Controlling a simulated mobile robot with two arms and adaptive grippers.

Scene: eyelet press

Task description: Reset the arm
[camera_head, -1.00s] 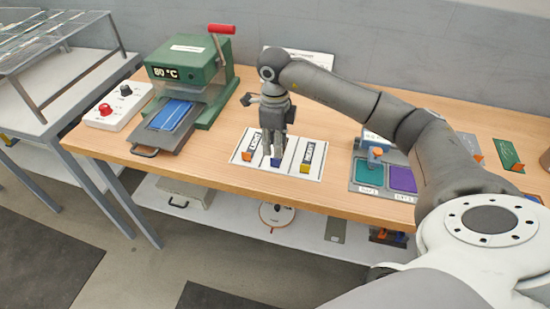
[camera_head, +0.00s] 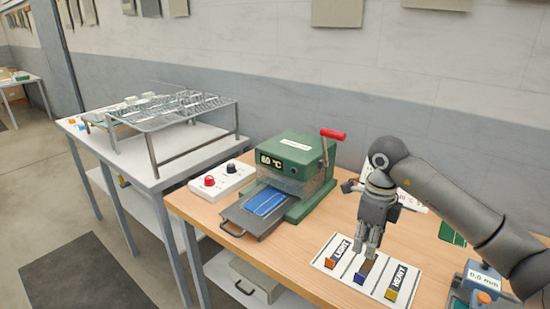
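My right arm comes in from the right, and its gripper (camera_head: 367,253) points down over the middle of a white board (camera_head: 322,264) on the wooden bench. Directly below the fingertips is the middle block (camera_head: 360,278), with a blue end and a brownish top. I cannot tell whether the fingers touch it or how far apart they are. A block marked LIGHT (camera_head: 338,252) with an orange end lies to its left. A block marked HEAVY (camera_head: 396,282) with a yellow end lies to its right. My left gripper is out of view.
A wire rack (camera_head: 175,108) stands further left. A 0.0 mm gauge (camera_head: 484,278) is at lower right.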

